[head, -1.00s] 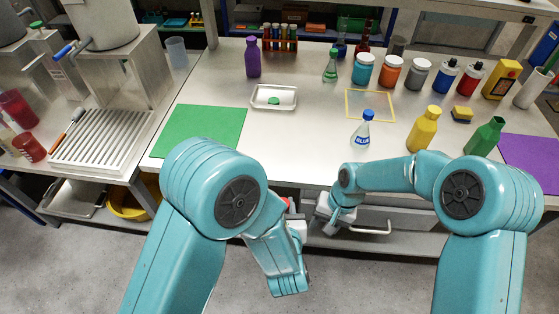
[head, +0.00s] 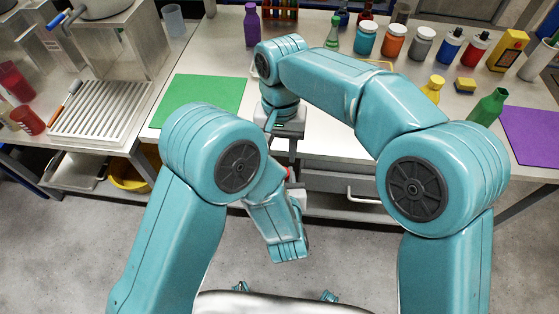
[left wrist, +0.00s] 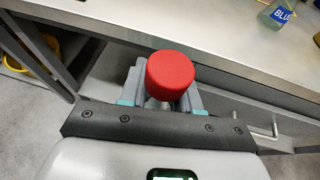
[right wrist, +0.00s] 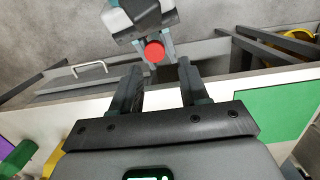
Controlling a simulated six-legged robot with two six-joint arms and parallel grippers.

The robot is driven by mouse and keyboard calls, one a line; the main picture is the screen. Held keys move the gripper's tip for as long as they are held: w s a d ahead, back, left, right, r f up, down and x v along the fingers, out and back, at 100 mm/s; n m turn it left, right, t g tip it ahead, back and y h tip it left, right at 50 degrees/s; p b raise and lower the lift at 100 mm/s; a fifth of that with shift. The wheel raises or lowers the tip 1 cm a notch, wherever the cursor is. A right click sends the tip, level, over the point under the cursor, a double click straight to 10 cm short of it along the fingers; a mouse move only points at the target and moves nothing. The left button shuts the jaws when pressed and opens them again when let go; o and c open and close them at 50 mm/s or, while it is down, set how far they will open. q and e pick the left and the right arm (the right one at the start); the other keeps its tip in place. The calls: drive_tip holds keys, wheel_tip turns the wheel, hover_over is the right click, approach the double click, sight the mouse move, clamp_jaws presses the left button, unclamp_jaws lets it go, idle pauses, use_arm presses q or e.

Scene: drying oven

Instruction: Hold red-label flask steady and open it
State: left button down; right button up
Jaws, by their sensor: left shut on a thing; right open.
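A round red cap (left wrist: 170,75) shows between the fingers of my left gripper (left wrist: 163,98) in the left wrist view; the flask body and any label are hidden below it. My left gripper is shut on this flask in front of the bench edge. The red cap also shows in the right wrist view (right wrist: 154,51), just beyond the fingertips of my right gripper (right wrist: 158,68), which is open and empty, its fingers apart and pointing toward the cap. In the head view my right gripper (head: 287,148) is over the bench's front edge, close to the left gripper.
The bench (head: 330,150) edge and a drawer handle (head: 364,194) lie close by. A green mat (head: 200,100) is at left. A blue-label flask (left wrist: 277,14) stands on the bench.

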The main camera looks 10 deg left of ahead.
drive_tip(key=f, duration=0.4)
drive_tip(key=s+f, duration=0.1)
drive_tip(key=f, duration=0.1)
drive_tip(key=shift+f, duration=0.4)
clamp_jaws()
drive_tip(key=shift+r, duration=0.1)
drive_tip(key=shift+a+r, duration=0.1)
drive_tip(key=shift+r, duration=0.25)
drive_tip(key=shift+a, duration=0.1)
drive_tip(key=shift+r, duration=0.2)
drive_tip(key=shift+w+r, duration=0.2)
drive_tip(key=shift+r, duration=0.9)
